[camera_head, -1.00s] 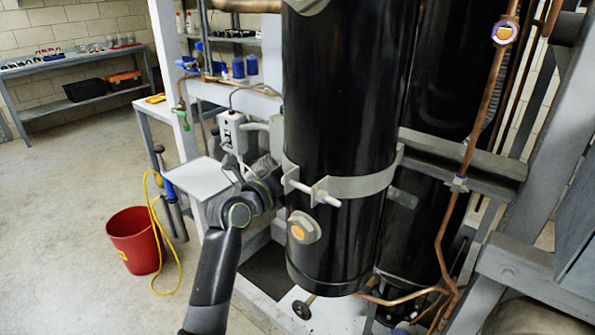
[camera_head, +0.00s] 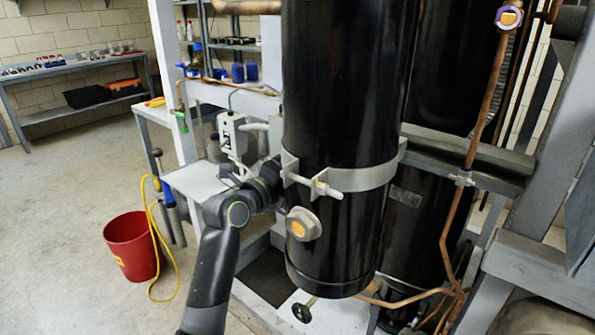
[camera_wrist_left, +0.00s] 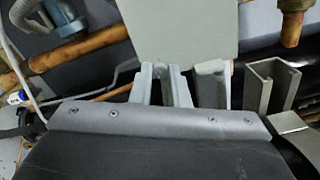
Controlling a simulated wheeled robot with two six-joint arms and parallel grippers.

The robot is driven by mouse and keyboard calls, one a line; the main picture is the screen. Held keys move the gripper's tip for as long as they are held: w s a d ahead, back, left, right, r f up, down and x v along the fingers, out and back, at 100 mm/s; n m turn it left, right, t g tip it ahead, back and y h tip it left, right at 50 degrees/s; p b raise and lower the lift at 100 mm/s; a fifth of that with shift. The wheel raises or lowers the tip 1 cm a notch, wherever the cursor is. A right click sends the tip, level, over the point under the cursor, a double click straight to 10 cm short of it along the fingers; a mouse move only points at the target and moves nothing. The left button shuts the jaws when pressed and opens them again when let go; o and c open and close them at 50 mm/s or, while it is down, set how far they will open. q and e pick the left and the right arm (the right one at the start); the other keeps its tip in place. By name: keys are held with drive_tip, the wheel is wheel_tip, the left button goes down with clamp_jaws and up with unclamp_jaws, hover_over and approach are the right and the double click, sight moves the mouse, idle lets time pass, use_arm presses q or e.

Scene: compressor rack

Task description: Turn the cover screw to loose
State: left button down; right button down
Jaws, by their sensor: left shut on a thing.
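A light grey box with a dark switch (camera_head: 229,131) is fixed left of the big black cylinder in the head view. In the left wrist view its pale cover face (camera_wrist_left: 185,40) fills the top middle. The cover screw shows only as a small pale tip (camera_wrist_left: 158,69) at the cover's lower edge, between the fingers. My left gripper (camera_wrist_left: 166,82) is shut on it, and the fingers hide most of it. In the head view this gripper (camera_head: 232,172) is small, just below the box, partly behind my wrist. My right gripper is not in view.
The black cylinder (camera_head: 345,100) with its clamp band (camera_head: 355,181) stands close to the right of my left wrist. Copper pipes (camera_wrist_left: 95,50) run beside the cover. A white shelf (camera_head: 195,181) lies left of the arm. A red bucket (camera_head: 132,247) stands on open floor.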

use_arm(q)
drive_tip(key=c, duration=1.4)
unclamp_jaws()
